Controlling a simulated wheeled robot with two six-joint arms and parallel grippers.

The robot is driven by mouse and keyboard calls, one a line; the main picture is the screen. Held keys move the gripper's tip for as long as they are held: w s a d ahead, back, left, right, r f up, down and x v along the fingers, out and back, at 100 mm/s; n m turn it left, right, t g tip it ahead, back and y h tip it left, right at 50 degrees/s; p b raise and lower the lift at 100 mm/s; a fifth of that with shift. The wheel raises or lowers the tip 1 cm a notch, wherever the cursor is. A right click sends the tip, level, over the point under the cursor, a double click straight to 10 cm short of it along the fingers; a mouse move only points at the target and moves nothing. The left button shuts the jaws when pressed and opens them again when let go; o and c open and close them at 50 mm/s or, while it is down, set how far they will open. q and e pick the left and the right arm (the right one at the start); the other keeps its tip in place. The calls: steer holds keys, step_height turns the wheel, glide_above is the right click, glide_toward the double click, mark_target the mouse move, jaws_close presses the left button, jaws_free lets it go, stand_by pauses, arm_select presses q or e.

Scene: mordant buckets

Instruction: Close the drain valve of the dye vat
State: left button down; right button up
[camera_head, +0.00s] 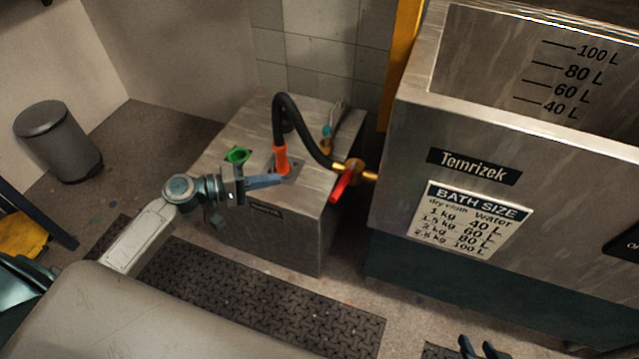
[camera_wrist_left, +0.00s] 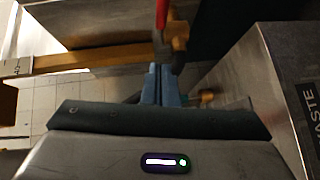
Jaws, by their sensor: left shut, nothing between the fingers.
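The steel dye vat (camera_head: 400,150) stands at the right in the head view. Its brass drain valve (camera_head: 355,168) sticks out of the left wall, with a red lever (camera_head: 341,187) angled down and left, across the brass pipe in the picture. The red lever (camera_wrist_left: 162,14) also shows at the top of the left wrist view, beyond the fingertips. My left gripper (camera_head: 284,179) is shut and empty, left of the lever and apart from it in the head view; its blue fingers show in the wrist view (camera_wrist_left: 160,84). My right gripper (camera_head: 479,347) shows only its parted fingertips at the bottom edge.
A black hose (camera_head: 279,110) runs from the valve to an orange fitting (camera_head: 281,160) on the grey waste box (camera_head: 270,235), close to my left fingers. A green funnel (camera_head: 238,155) is beside my wrist. A grey bin (camera_head: 57,140) stands far left; dark mats (camera_head: 250,305) cover the floor.

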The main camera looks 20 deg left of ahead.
mark_target(344, 181)
arm_select(q)
steer(key=s+d+p+x, duration=0.1)
steer(key=s+x, duration=0.1)
steer(key=x, duration=1)
steer(key=shift+d+f, duration=0.15)
steer(key=shift+d, duration=0.35)
arm_select(e)
steer(key=shift+s+d+r+g, duration=0.25)
steer(key=shift+r+g, duration=0.05)
steer(key=shift+g, duration=0.2)
arm_select(q)
steer(key=shift+s+d+f+n+t+y+p, duration=0.15)
steer(key=shift+s+d+n+t+p, duration=0.1)
steer(key=shift+d, duration=0.2)
steer(key=shift+s+d+f+n+t+y+p, duration=0.15)
steer(key=shift+s+d+t+p, duration=0.1)
steer(key=shift+d, duration=0.2)
arm_select(e)
steer(key=shift+s+r+n+g+h, duration=0.1)
steer(key=shift+r+n+g+h, duration=0.2)
arm_select(q)
steer(key=shift+r, duration=0.1)
